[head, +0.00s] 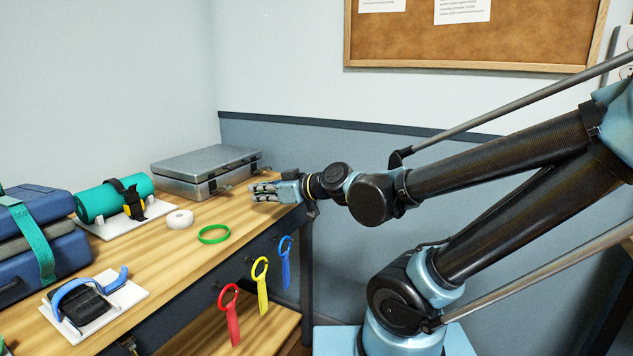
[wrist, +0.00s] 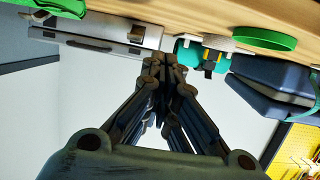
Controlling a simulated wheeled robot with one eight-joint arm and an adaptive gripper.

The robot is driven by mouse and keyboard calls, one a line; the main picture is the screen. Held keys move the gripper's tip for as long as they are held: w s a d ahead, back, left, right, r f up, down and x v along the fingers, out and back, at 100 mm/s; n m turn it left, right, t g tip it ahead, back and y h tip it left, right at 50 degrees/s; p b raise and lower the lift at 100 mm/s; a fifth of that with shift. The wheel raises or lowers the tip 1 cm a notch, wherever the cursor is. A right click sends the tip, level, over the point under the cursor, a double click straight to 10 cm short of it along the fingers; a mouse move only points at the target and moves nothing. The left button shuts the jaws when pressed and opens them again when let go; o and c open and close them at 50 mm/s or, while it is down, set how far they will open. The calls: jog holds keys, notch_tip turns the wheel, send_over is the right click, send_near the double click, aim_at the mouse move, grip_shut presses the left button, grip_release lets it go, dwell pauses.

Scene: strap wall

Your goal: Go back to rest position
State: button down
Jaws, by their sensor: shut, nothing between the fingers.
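My gripper (head: 264,191) is at the right end of the wooden bench in the head view, in front of the silver metal case. My arm reaches in from the right. In the wrist view the fingers of my gripper (wrist: 163,62) come together at the tips, with nothing between them. Whether the gripper touches the bench or the case cannot be told.
The bench (head: 150,262) holds a silver case (head: 208,168), white tape roll (head: 180,219), green ring (head: 214,234), strapped teal roll (head: 112,197), blue case (head: 62,262) and blue-strap holder (head: 92,302). Red (head: 229,313), yellow (head: 261,283) and blue (head: 286,262) straps hang from its front edge.

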jog(key=w+d+f+m+g+h, duration=0.1)
jog(key=d+f+m+h, duration=0.3)
jog(key=d, duration=0.4)
jog(key=w+d+f+m+h, duration=0.1)
jog(key=d+f+h, duration=0.2)
jog(key=d+f, duration=0.5)
jog(key=s+d+f+m+g+h, duration=0.1)
jog(key=s+d+f+m+h, duration=0.1)
jog(key=d, duration=0.7)
jog(key=s+d+f+m+g+h, duration=0.2)
jog(key=s+d+m+h, duration=0.2)
jog(key=d, duration=0.5)
jog(key=s+m, duration=0.1)
jog(key=s, duration=0.1)
jog(key=shift+s+d+f+g, duration=0.2)
jog(key=shift+s+f+g, duration=0.1)
jog(key=shift+f, duration=0.05)
jog(key=shift+w+f, duration=0.2)
jog(key=shift+w, duration=0.25)
jog(key=shift+s+a, duration=0.1)
